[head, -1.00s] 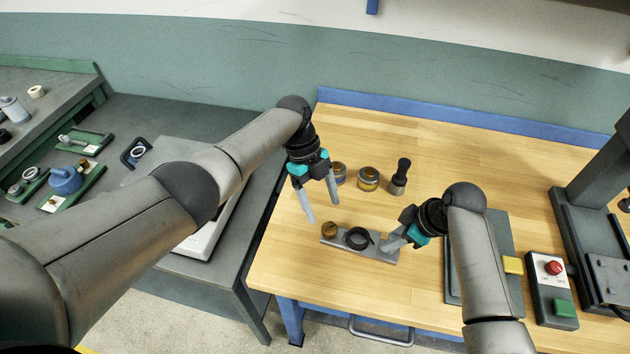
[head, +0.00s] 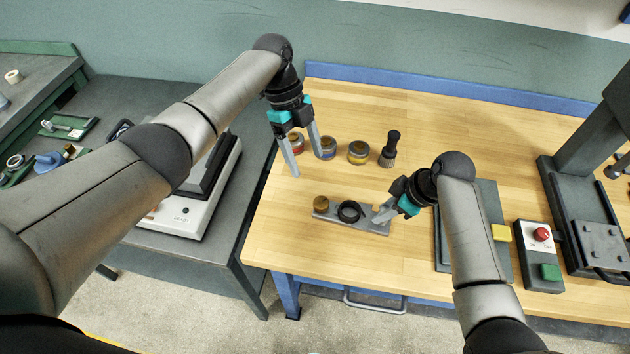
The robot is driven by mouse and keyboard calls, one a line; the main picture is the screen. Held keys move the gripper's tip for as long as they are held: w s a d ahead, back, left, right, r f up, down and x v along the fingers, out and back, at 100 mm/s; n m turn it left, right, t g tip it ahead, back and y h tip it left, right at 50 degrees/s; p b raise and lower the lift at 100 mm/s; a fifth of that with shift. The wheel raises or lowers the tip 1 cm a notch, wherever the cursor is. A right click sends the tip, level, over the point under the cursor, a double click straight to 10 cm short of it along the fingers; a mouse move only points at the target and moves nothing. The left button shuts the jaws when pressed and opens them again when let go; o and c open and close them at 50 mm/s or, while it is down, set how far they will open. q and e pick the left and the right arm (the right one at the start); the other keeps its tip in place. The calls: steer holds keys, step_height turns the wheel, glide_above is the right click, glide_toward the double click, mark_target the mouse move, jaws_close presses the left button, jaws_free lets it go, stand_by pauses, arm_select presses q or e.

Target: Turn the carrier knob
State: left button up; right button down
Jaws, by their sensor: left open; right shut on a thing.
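The carrier (head: 376,225) is a flat grey plate lying on the wooden table. It has a brass-coloured knob (head: 321,203) at its left end and a black ring (head: 349,211) near its middle. My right gripper (head: 382,215) is at the carrier's right end and is shut on the carrier; its fingertips partly cover that end. My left gripper (head: 311,164) is open and empty, with its fingers pointing down. It is behind and above the knob in the picture, clear of it. The knob's turn angle is too small to tell.
A control box (head: 540,258) with red and green buttons is at the right, beside a dark press (head: 588,170). The table's front left is clear.

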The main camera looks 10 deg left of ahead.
mark_target(320, 202)
arm_select(q)
steer(key=s+d+n+t+y, duration=0.2)
steer(key=s+d+n+y, duration=0.15)
steer(key=n, duration=0.75)
steer(key=f, duration=1.1)
steer(key=shift+w+d+f, duration=0.1)
steer(key=shift+w+d, duration=0.15)
steer(key=shift+w, duration=0.05)
jaws_close()
